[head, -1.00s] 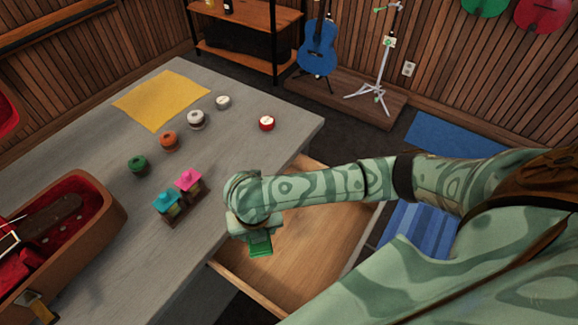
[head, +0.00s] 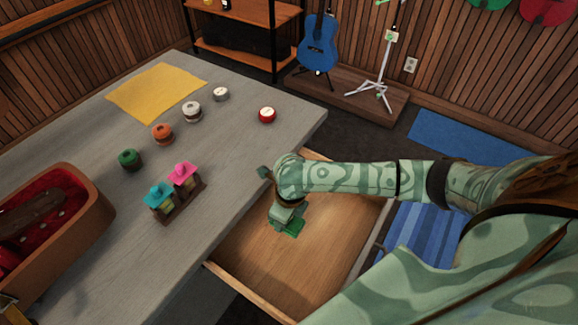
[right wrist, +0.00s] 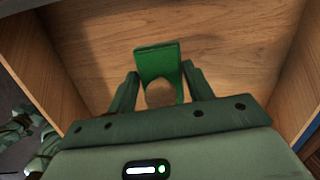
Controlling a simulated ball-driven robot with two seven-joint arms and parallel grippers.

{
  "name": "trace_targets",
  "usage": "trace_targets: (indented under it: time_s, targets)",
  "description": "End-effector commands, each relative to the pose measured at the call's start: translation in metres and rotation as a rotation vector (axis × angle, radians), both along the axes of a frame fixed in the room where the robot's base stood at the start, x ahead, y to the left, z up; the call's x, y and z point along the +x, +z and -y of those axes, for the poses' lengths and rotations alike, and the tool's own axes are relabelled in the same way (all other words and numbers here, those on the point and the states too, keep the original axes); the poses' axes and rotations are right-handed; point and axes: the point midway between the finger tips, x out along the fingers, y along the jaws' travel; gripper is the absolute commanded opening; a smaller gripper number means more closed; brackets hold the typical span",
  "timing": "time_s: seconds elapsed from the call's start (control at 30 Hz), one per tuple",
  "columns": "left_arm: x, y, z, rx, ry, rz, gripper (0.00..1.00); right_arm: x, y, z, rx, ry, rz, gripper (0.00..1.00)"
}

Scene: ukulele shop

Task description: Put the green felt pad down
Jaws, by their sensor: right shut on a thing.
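The green felt pad (head: 294,229) is in my right gripper (head: 283,224), inside the outline of the open wooden drawer (head: 325,255). In the right wrist view the pad (right wrist: 158,60) sits between the two fingers of the gripper (right wrist: 160,76), which is shut on it. The drawer floor (right wrist: 235,50) lies behind the pad there. I cannot tell whether the pad touches that floor. The drawer holds nothing else that I can see.
The grey table (head: 235,150) bears a yellow cloth (head: 155,93), several small round tins, a stand (head: 182,206) with pink and teal pieces, and an open ukulele case (head: 90,205). The drawer's walls surround my right gripper.

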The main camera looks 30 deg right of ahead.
Motion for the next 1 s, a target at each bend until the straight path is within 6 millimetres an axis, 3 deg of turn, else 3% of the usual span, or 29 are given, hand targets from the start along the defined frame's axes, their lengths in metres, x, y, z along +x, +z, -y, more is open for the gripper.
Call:
trace_targets:
  time_s: [0.27, 0.4, 0.83, 0.87, 0.9, 1.0]
  targets:
    - [-0.006, -0.018, 0.000, 0.001, 0.000, -0.015, 0.32, 0.005, -0.032, 0.023, 0.000, -0.003, -0.003, 0.33]
    - [-0.009, -0.026, 0.000, 0.001, 0.000, -0.022, 0.32, 0.005, -0.054, 0.021, 0.001, -0.001, -0.001, 0.33]
    - [-0.010, -0.028, -0.001, 0.002, 0.001, -0.024, 0.32, 0.005, -0.059, 0.021, 0.000, 0.000, 0.002, 0.33]
    - [-0.010, -0.027, -0.001, 0.001, 0.001, -0.023, 0.32, 0.005, -0.058, 0.021, 0.000, 0.000, 0.002, 0.59]
    - [-0.010, -0.027, -0.001, 0.002, 0.001, -0.022, 0.32, 0.005, -0.057, 0.021, 0.000, 0.000, 0.002, 0.71]
    - [-0.010, -0.027, -0.002, 0.002, 0.001, -0.022, 0.32, 0.005, -0.057, 0.021, 0.000, 0.000, 0.002, 0.74]
